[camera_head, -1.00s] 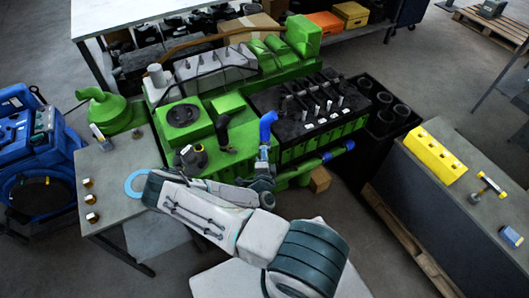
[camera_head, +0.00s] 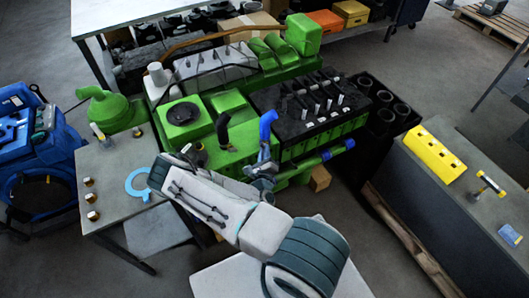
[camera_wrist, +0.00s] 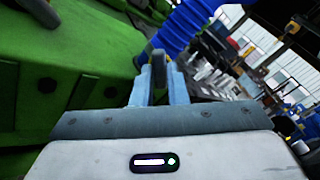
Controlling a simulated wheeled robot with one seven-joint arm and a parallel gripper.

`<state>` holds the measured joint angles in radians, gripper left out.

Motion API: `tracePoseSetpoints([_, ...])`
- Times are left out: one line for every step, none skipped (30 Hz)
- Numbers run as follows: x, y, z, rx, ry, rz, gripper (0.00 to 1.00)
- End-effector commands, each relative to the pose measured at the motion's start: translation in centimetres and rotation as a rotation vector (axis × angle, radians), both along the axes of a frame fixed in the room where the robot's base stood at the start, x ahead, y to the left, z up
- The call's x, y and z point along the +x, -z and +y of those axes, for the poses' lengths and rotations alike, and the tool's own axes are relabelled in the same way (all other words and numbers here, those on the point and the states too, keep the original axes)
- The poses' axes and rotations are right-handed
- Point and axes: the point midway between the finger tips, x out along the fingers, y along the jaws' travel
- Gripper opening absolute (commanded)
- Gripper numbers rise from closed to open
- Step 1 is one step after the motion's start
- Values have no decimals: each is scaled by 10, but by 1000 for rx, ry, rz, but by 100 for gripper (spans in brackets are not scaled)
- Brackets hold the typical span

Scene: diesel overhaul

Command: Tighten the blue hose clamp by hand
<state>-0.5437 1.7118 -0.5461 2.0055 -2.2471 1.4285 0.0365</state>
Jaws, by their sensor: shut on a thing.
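A blue ribbed hose (camera_head: 267,126) stands bent on the green engine (camera_head: 236,140). It also shows in the wrist view (camera_wrist: 188,24), right in front of my gripper. My gripper (camera_head: 265,156) is at the lower end of this hose. In the wrist view my gripper's fingers (camera_wrist: 160,76) are closed on a small dark grey upright piece (camera_wrist: 159,62), which looks like the clamp's tightening part. I cannot make out the clamp band itself or its colour. A second blue hose (camera_head: 338,149) lies sideways at the engine's lower right.
A black bent hose (camera_head: 222,130) stands left of the blue hose. A side table (camera_head: 120,170) with small brass-coloured parts and a blue ring-shaped thing (camera_head: 137,182) is at left. A bench (camera_head: 455,205) with a yellow block (camera_head: 436,155) is at right.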

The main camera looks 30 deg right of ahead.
Motion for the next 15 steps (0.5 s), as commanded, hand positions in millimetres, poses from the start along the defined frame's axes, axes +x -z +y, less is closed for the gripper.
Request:
tracePoseSetpoints([-3, 4, 1, 45, 2, -11, 0])
tracePoseSetpoints([-3, 4, 1, 70, 3, -25, 0])
tracePoseSetpoints([-3, 4, 1, 103, 3, -42, 0])
tracePoseSetpoints([-3, 4, 1, 128, 4, -55, 0])
tracePoseSetpoints([-3, 4, 1, 153, 4, -69, 0])
tracePoseSetpoints([-3, 4, 1, 186, 2, -87, 0])
tracePoseSetpoints([-3, 4, 1, 212, 3, -101, 0])
tracePoseSetpoints([-3, 4, 1, 237, 3, -115, 0])
tracePoseSetpoints([-3, 4, 1, 270, 4, -133, 0])
tracePoseSetpoints([-3, 4, 1, 296, 5, -147, 0])
tracePoseSetpoints([-3, 4, 1, 320, 5, -160, 0])
tracePoseSetpoints([-3, 4, 1, 355, 5, -179, 0])
tracePoseSetpoints([-3, 4, 1, 379, 6, -192, 0])
tracePoseSetpoints([-3, 4, 1, 404, 5, -205, 0])
tracePoseSetpoints([-3, 4, 1, 437, 4, -223, 0])
